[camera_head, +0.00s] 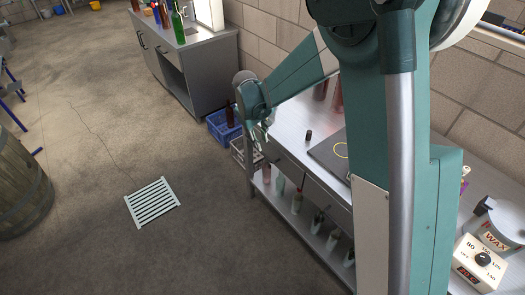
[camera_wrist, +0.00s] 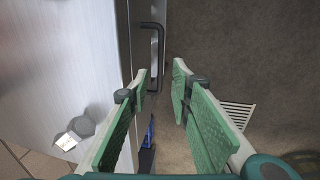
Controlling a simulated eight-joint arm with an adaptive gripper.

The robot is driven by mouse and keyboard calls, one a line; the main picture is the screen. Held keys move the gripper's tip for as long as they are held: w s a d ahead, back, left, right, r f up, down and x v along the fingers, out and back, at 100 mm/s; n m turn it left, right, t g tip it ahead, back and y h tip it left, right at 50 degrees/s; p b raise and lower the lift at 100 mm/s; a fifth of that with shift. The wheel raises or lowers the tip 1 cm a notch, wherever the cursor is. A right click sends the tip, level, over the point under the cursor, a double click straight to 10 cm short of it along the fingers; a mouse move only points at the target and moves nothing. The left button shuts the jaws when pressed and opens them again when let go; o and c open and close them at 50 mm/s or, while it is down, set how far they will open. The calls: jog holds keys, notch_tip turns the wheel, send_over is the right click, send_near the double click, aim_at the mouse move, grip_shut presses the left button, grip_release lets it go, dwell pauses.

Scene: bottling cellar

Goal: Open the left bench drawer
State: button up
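The metal bench (camera_head: 290,118) runs along the wall in the head view, with drawer fronts under its top. The left bench drawer (camera_head: 283,165) is at its far end and looks shut. In the wrist view its black bar handle (camera_wrist: 161,60) stands out from the bench front, just beyond my fingertips and roughly in line with the gap between them. My gripper (camera_wrist: 159,72) is open and empty, with green pads on both fingers. In the head view my gripper (camera_head: 262,132) hangs at the bench's far front corner. Whether a finger touches the handle is unclear.
A dark mat (camera_head: 325,153) and a wax pot (camera_head: 497,238) are on top. The floor in front is clear around a grate (camera_head: 152,203).

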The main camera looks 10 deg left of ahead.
aim_at(263, 153)
jog(key=shift+f, duration=0.15)
jog(key=shift+w+d+f+b, duration=0.15)
jog(key=shift+w+f+b, duration=0.1)
jog(key=shift+f, duration=0.95)
jog(key=shift+w+d+f+b, duration=0.1)
jog(key=shift+d+f+b, duration=0.15)
jog(key=shift+f, duration=1)
jog(key=shift+w+d+f+b, duration=0.1)
jog(key=shift+w+f+b, duration=0.15)
jog(key=shift+f, duration=0.95)
jog(key=shift+c, duration=0.5)
grip_shut()
